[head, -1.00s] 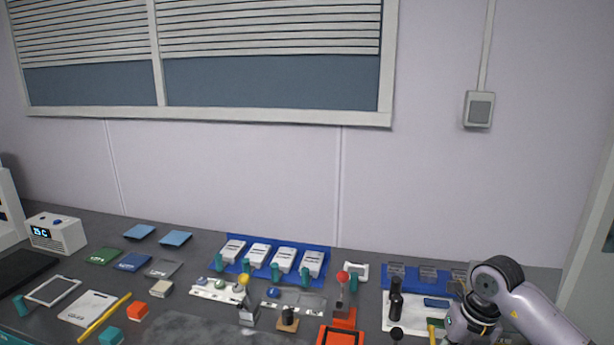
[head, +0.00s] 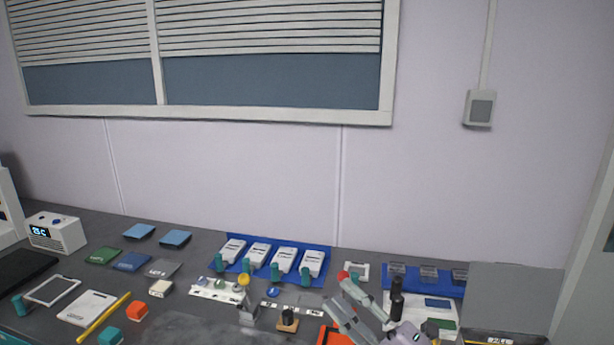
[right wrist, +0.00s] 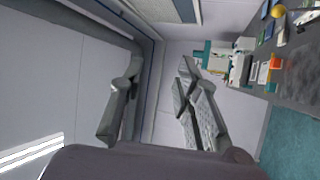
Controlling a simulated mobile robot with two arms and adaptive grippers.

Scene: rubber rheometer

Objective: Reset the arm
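My right gripper (head: 338,292) is in the lower right of the head view, with its two fingers spread and pointing up and left. It is over the bench area by the orange-red frame (head: 328,335) and partly covers that frame and the red-topped piece (head: 343,275). In the right wrist view the same gripper (right wrist: 158,72) is open, with nothing between its fingers; wall and window lie behind them. Whether it touches anything on the bench cannot be told. My left gripper is in neither view.
The bench holds several white devices on a blue mat (head: 327,262), a dark upright bottle (head: 396,300), a white display box (head: 57,232), a yellow stick (head: 104,318) and small coloured blocks. A grey panel (head: 515,295) stands at the right.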

